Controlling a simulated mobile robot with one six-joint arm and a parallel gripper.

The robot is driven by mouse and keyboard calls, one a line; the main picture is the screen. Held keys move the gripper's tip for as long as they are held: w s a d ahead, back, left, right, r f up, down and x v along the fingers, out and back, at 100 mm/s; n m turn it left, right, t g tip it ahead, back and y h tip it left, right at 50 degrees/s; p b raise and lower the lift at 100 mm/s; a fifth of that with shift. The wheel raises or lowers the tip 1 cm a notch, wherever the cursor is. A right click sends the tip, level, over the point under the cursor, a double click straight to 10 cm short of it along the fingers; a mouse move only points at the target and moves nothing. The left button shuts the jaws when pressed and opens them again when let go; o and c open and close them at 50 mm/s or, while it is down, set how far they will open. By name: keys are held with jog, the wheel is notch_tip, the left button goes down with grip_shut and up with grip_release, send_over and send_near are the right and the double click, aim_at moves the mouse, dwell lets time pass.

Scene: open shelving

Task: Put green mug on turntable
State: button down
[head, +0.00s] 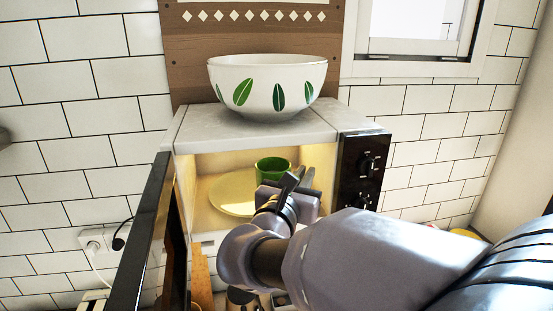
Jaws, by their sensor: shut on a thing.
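The green mug (272,168) is inside the lit microwave, over or on the right part of the yellowish round turntable (228,195). I cannot tell whether its base touches the turntable. My gripper (293,180) reaches in through the open front and is shut on the mug's near right side. The gripper and wrist hide the lower right of the mug and the right part of the turntable. The mug looks upright.
The microwave (185,132) has its dark door (150,235) swung open at the left and a black control panel (362,170) at the right. A white bowl with green leaves (267,85) stands on top. A power outlet (98,238) is on the tiled wall.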

jog(key=w+f+p, duration=0.1)
jog(key=w, duration=0.3)
jog(key=w+a+f+p, duration=0.1)
jog(key=w, duration=0.3)
jog(key=w+a+f+p, duration=0.1)
jog(key=w+p, duration=0.1)
jog(key=w, duration=0.2)
jog(key=shift+a, duration=0.15)
jog(key=shift+w+f, duration=0.1)
jog(key=shift+f, duration=0.3)
jog(key=c, duration=1.5)
grip_release()
jog(key=shift+f, duration=0.1)
jog(key=shift+c, duration=0.2)
